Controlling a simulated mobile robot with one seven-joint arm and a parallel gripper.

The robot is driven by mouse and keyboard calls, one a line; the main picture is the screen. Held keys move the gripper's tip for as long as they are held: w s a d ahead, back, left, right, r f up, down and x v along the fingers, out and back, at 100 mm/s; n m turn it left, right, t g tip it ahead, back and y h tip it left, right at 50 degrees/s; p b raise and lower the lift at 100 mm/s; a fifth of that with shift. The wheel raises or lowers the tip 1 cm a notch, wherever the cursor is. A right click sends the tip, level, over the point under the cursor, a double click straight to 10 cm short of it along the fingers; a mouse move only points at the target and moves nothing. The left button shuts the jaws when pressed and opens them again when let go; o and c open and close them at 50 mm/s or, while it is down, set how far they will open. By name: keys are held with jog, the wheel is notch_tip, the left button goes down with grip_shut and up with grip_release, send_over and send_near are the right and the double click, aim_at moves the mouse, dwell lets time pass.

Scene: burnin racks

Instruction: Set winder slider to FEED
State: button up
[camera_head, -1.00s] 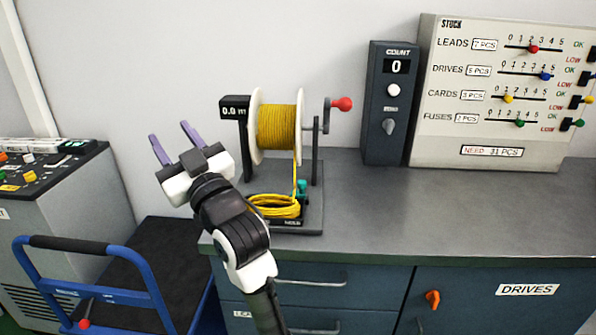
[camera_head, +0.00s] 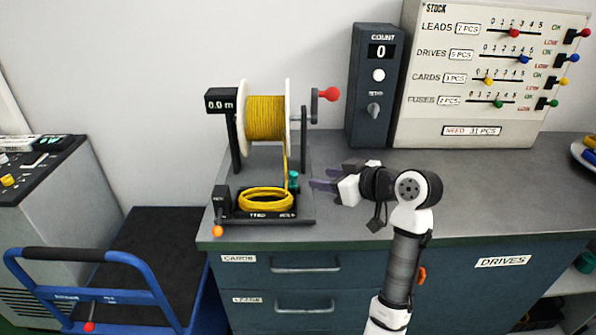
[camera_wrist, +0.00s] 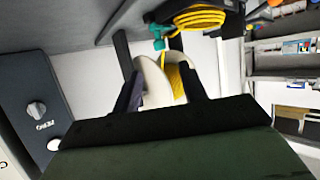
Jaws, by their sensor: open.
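The winder (camera_head: 267,180) stands on the left of the counter, with a yellow-wound spool (camera_head: 265,118) and a yellow coil (camera_head: 265,199) on its base. A small teal slider-like piece (camera_head: 293,181) sits at the right of the base, by the hanging yellow strand. The front label is small; it seems to read FEED at left and HOLD at right, with the teal piece nearer the right word. My gripper (camera_head: 318,179) is open and empty just right of the teal piece, fingers pointing left, apart from it. The wrist view shows the teal piece (camera_wrist: 158,40) beyond the fingers.
A red-knobbed crank (camera_head: 330,94) sticks out above my gripper. An orange-tipped lever (camera_head: 217,231) is at the base's front left. A count box (camera_head: 372,95) and a stock panel (camera_head: 480,85) stand behind. A blue cart (camera_head: 110,290) is at left.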

aim_at(296, 175)
jog(key=p+x, duration=0.2)
jog(key=x, duration=0.7)
jog(key=shift+w+a, duration=0.25)
jog(key=shift+a, duration=0.1)
jog(key=shift+c, duration=0.2)
grip_shut()
